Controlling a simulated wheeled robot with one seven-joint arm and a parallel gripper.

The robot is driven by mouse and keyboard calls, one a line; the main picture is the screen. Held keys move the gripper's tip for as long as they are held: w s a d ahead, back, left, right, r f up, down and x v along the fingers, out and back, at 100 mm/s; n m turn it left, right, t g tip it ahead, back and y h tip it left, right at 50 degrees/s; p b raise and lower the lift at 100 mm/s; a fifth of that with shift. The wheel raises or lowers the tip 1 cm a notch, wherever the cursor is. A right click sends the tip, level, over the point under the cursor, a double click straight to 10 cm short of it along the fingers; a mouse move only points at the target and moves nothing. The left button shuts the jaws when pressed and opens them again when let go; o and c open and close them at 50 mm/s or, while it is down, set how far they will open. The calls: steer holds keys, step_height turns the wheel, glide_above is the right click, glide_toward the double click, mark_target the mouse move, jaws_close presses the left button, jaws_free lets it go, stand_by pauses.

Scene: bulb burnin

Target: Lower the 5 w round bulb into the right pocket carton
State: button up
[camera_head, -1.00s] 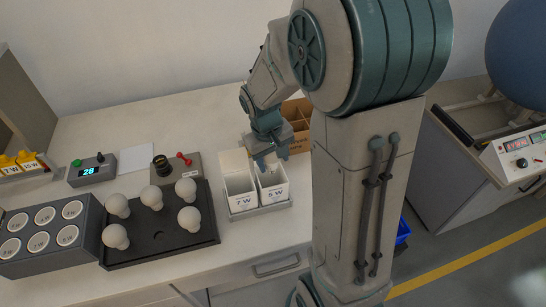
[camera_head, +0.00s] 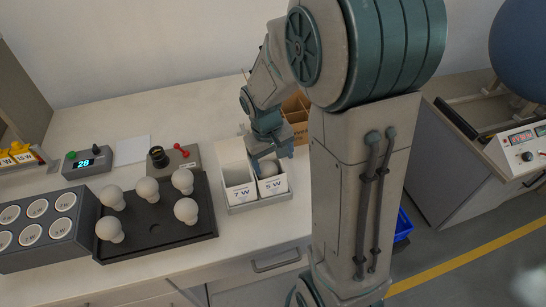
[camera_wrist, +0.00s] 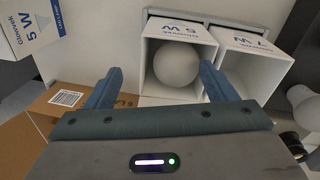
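The round white bulb (camera_wrist: 177,66) sits inside the right pocket carton (camera_wrist: 149,32), marked 5 W. In the head view the bulb's top (camera_head: 269,168) shows in that carton's (camera_head: 273,186) mouth. My gripper (camera_head: 273,158) is just above the carton. In the wrist view my gripper's (camera_wrist: 161,70) fingers stand wide apart on either side of the bulb, with gaps showing between them and it. The bulb's lower part is hidden by the carton walls.
The 7 W carton (camera_head: 240,194) stands directly left in the same holder, seemingly empty. A black tray (camera_head: 157,238) with several white bulbs lies further left, by a grey labelled rack (camera_head: 50,258). A cardboard box (camera_head: 297,108) stands behind my gripper.

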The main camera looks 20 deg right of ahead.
step_height(320, 180, up, 14)
steer(key=a, duration=0.1)
steer(key=shift+s+a+f, duration=0.15)
steer(key=shift+s+a, duration=0.05)
steer(key=shift+a, duration=0.2)
stand_by(1.0)
